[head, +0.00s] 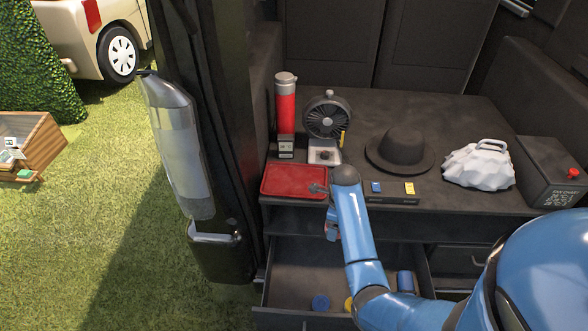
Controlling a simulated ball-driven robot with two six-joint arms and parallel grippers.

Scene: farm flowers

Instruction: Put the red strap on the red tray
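The red tray (290,180) lies flat on the dark cargo deck, at its front left edge. My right arm reaches in from the lower right, its wrist at the tray's right end. A small grey part (318,188) beside the wrist overlaps the tray; I cannot tell if it is a finger. Just below the tray's edge, a small red and blue patch (332,226) shows left of my forearm. It may be the red strap, but it is too small and covered to tell. My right fingertips are not clear. My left gripper is not in view.
An open drawer (290,281) below the deck holds a blue roll (320,302), a yellow piece and another blue roll (405,281). Behind the tray stand a red cylinder (286,108) and a fan (327,118). A black hat (401,149) and white bag (478,165) sit to the right.

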